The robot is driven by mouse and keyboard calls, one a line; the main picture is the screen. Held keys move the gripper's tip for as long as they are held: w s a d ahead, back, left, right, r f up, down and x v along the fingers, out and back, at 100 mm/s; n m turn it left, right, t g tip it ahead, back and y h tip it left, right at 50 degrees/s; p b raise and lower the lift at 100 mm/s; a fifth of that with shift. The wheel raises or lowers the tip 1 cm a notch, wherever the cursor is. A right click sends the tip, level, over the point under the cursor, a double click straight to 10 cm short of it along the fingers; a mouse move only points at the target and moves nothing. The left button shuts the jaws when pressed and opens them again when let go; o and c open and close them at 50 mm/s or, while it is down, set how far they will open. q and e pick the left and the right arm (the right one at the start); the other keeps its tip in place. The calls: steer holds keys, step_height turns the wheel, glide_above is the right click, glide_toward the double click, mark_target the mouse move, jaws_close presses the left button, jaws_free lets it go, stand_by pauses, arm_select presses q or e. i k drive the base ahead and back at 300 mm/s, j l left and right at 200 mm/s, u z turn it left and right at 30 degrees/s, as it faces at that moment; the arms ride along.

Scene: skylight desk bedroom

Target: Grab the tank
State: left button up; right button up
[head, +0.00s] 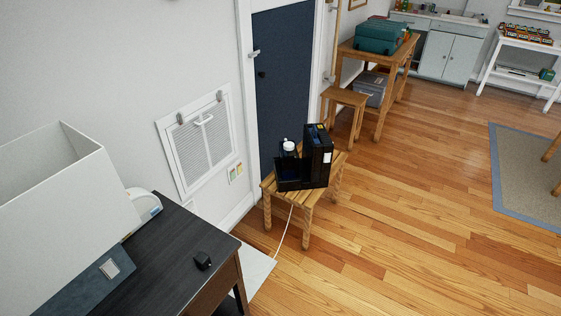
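A black appliance (319,150) stands upright on a slatted wooden stool (307,203) in the middle of the view, with a white label on its side. A low black boxy part (290,175) is at its left front. A small white-topped item (289,146) shows behind that part. Dark blue surfaces show on the appliance and near the low part, but I cannot tell which piece is the tank. Neither of my grippers is in view.
A white cord (284,229) hangs from the stool. A smaller stool (346,100) and a wooden table (384,55) stand behind. The wooden floor (420,220) at right is clear.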

mark_target(289, 160)
steer(key=i+l+u, duration=0.2)
steer(key=u, duration=0.2)
steer(key=i+l+u, duration=0.15)
steer(key=u, duration=0.25)
steer(key=i+l+u, duration=0.15)
steer(key=l, duration=0.3)
steer(key=i+l+u, duration=0.2)
steer(key=l, duration=0.3)
steer(key=i+l+u, duration=0.1)
steer(key=l, duration=0.5)
steer(key=i+l, duration=0.1)
steer(key=l, duration=0.5)
steer(key=i+l+u, duration=0.15)
steer(key=l, duration=0.45)
steer(key=i+l, duration=0.1)
steer(key=l, duration=1.15)
steer(key=i+l, duration=0.15)
steer(key=l, duration=0.5)
